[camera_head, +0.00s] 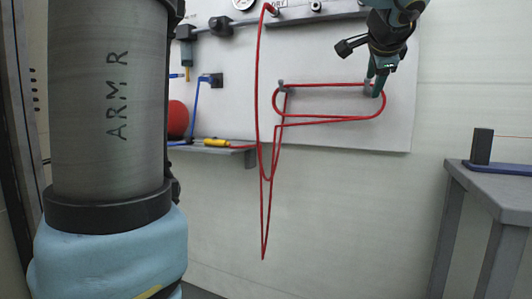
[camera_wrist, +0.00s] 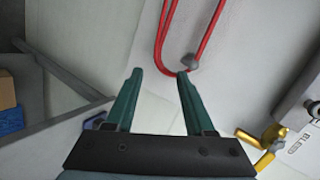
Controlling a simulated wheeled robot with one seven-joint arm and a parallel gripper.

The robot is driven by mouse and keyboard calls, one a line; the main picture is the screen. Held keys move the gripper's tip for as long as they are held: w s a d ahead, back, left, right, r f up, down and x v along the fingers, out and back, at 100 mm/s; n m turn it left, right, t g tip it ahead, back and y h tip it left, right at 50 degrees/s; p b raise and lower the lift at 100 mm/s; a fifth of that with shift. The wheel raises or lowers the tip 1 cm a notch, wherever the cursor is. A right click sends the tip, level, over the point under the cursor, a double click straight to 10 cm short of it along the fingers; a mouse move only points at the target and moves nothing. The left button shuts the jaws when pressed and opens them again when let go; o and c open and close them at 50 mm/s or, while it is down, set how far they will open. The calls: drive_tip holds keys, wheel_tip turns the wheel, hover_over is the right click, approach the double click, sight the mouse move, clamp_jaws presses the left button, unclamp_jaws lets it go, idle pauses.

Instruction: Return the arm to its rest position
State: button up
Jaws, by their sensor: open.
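My gripper (camera_head: 379,85) is at the upper right of the head view, in front of the white panel (camera_head: 340,55). It points down by the right end of a looped red cable (camera_head: 330,121). In the wrist view, my gripper (camera_wrist: 159,74) has its two green fingers apart, with nothing held between them. The red cable (camera_wrist: 164,35) bends beside the right fingertip there, around a grey peg (camera_wrist: 190,62). I cannot tell whether the finger touches the cable or peg. My own arm link fills the left of the head view.
A grey table (camera_head: 500,186) with a dark block (camera_head: 481,146) stands at the right. A small shelf (camera_head: 225,150) with a yellow tool (camera_head: 216,142) is left of the hanging cable. A yellow fitting (camera_wrist: 262,138) lies right of my gripper. Open space lies below the panel.

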drive_tip(key=a+f+n+g+y, duration=0.2)
drive_tip(key=a+f+n+g, duration=0.15)
drive_tip(key=a+f, duration=0.75)
drive_tip(key=a+f+n+g+y, duration=0.1)
drive_tip(key=a+f+n+g, duration=0.2)
drive_tip(key=a+f+n, duration=0.75)
drive_tip(key=s+a+f+n+g, duration=0.2)
drive_tip(key=s+a+f, duration=0.35)
drive_tip(key=f, duration=0.35)
drive_tip(key=s+a+f+n+g, duration=0.2)
drive_tip(key=s+a+f, duration=0.4)
drive_tip(key=f, duration=0.4)
wheel_tip(320, 180, up, 28)
drive_tip(key=d+p, duration=0.1)
drive_tip(key=p, duration=2.6)
drive_tip(key=shift+s+d, duration=0.15)
drive_tip(key=shift+s, duration=0.1)
